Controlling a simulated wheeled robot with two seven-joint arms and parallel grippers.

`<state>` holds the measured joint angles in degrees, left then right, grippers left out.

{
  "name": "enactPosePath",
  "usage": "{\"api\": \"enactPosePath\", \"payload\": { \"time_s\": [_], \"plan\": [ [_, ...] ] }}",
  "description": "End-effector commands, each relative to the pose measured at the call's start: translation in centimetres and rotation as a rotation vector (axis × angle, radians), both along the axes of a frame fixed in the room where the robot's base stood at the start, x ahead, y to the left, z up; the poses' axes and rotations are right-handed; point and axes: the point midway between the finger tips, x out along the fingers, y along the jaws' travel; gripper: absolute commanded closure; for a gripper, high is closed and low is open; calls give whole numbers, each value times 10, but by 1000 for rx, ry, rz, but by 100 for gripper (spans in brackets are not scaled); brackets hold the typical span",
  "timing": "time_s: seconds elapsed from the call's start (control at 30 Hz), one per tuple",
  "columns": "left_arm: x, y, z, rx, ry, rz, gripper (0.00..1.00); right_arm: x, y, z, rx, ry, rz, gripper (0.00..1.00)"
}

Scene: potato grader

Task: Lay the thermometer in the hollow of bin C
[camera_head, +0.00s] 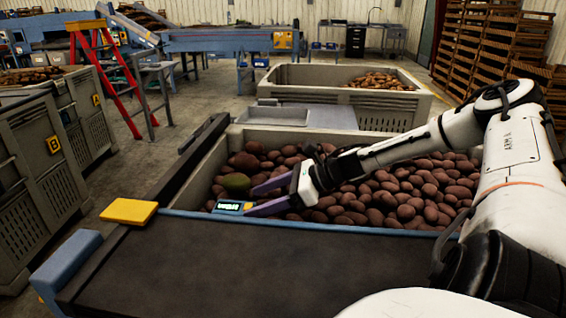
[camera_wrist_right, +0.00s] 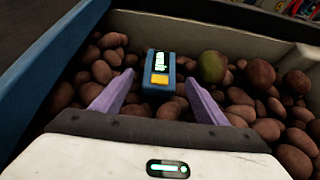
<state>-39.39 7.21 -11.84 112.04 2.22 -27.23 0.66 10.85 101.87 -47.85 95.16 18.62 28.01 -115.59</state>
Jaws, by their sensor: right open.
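The thermometer (camera_head: 229,207) is a small blue device with a lit display and a yellow part. In the right wrist view the thermometer (camera_wrist_right: 160,72) is over the potatoes, between the fingertips, with a gap visible on each side. I cannot tell whether it rests fully on the potatoes. My right gripper (camera_head: 249,203) is open, its two purple fingers reaching over the near left part of the potato-filled bin (camera_head: 207,170). No letter shows on this bin, so I cannot confirm it is bin C. No hollow is clearly visible. My left gripper is not in view.
A greenish potato (camera_head: 236,183) lies just beyond the thermometer. A dark conveyor belt (camera_head: 240,265) with a yellow block (camera_head: 129,211) at its corner is in front of the bin. Bins marked B (camera_head: 53,145) and A (camera_head: 96,100) stand left. Another potato bin (camera_head: 290,92) stands behind.

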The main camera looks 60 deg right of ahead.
Motion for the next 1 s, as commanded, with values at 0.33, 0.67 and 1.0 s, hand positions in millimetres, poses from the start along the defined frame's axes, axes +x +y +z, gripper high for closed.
{"api": "enactPosePath", "payload": {
  "time_s": [0.33, 0.67, 1.0],
  "plan": [
    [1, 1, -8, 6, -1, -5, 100, -44, -24, 27, -2, -3, 0, 33],
    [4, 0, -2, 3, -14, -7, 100, -51, -27, 32, 1, -2, 0, 33],
    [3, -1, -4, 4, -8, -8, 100, -51, -27, 31, 0, -1, 0, 33]
  ]
}}
